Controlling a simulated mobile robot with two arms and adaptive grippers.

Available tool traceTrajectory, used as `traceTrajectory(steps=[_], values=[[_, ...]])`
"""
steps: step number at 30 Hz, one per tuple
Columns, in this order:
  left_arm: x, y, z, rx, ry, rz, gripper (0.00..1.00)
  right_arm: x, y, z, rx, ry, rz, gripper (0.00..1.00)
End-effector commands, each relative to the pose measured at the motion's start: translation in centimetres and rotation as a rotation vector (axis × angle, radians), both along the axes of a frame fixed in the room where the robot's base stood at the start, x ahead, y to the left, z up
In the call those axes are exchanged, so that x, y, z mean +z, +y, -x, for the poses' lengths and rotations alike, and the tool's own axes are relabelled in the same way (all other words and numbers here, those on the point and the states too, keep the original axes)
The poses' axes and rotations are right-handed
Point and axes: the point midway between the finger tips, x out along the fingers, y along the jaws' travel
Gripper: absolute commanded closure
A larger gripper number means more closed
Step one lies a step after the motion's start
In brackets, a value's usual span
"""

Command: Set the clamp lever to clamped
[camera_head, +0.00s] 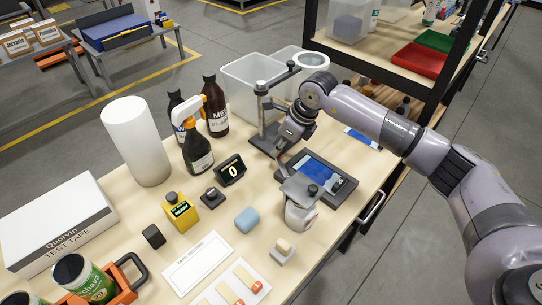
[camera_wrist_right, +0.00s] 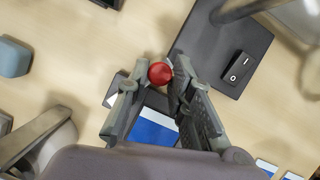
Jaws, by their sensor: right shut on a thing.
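In the right wrist view, a red round knob (camera_wrist_right: 160,73) sits between the fingertips of my right gripper (camera_wrist_right: 154,80). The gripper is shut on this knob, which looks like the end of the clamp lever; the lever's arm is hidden. In the head view, my right gripper (camera_head: 284,146) points down between the dark stand (camera_head: 262,112) and the dark frame with a blue plate (camera_head: 317,178). The knob cannot be made out there. I cannot tell the lever's angle. My left gripper is not in view.
The stand's base with a rocker switch (camera_wrist_right: 236,66) lies close by. A grey-white device (camera_head: 300,212) stands in front of the frame. A blue block (camera_head: 246,220), a small display (camera_head: 231,170), a spray bottle (camera_head: 197,145) and a clear bin (camera_head: 250,88) are around.

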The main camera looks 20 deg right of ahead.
Motion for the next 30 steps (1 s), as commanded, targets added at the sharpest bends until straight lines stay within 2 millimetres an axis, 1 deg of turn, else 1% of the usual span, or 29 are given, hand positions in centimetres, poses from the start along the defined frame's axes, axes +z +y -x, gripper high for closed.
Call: traceTrajectory(steps=[1, 4, 9, 11, 14, 21, 30], values=[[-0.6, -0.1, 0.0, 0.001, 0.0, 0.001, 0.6, -0.2, -0.1, 0.0, -0.04, -0.004, -0.004, 1.0], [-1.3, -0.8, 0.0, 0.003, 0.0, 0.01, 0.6, -0.2, -0.7, 0.1, -0.133, -0.005, -0.005, 1.0], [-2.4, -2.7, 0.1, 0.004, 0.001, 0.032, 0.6, -0.3, -1.6, 0.4, -0.294, -0.005, -0.004, 1.0], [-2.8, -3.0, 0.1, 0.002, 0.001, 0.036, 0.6, -0.3, -2.0, 0.5, -0.352, -0.004, -0.002, 1.0], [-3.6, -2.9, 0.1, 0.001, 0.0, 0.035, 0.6, -0.3, -2.5, 0.8, -0.448, -0.004, -0.001, 1.0], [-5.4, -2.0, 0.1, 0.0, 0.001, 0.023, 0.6, -0.3, -3.6, 1.5, -0.669, -0.006, -0.001, 1.0], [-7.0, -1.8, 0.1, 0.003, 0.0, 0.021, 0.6, -0.3, -4.5, 2.5, -0.886, -0.005, 0.001, 1.0]])
